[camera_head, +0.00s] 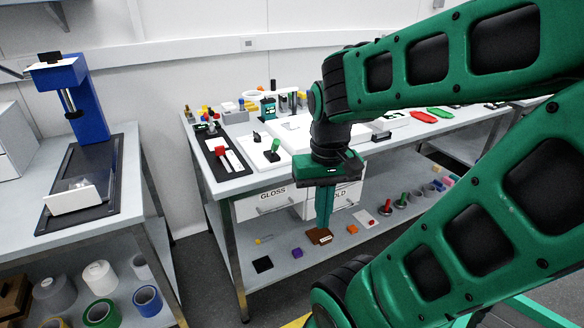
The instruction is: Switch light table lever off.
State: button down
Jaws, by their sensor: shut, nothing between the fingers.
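A bright white panel (292,124), which looks like the light table, lies on the middle of the workbench. A small lever with a green handle (275,147) stands tilted on a dark base at the panel's front left part. I cannot tell its switch state. My gripper (323,224) points down in front of the bench's front edge, to the right of the green lever and lower than it. Its fingers are shut with nothing between them. My arm hides part of the bench top behind it.
A black tray (236,168) with a red-topped white item (222,154) lies left of the lever. White drawers labelled GLOSS (270,200) hang under the bench top. A lower shelf (285,262) holds small coloured pieces. A blue stand (88,98) is on the left bench.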

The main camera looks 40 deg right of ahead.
aim_at(276, 144)
jog(key=u, duration=0.05)
jog(key=k, duration=1.05)
jog(key=z, duration=0.6)
jog(key=i, duration=1.5)
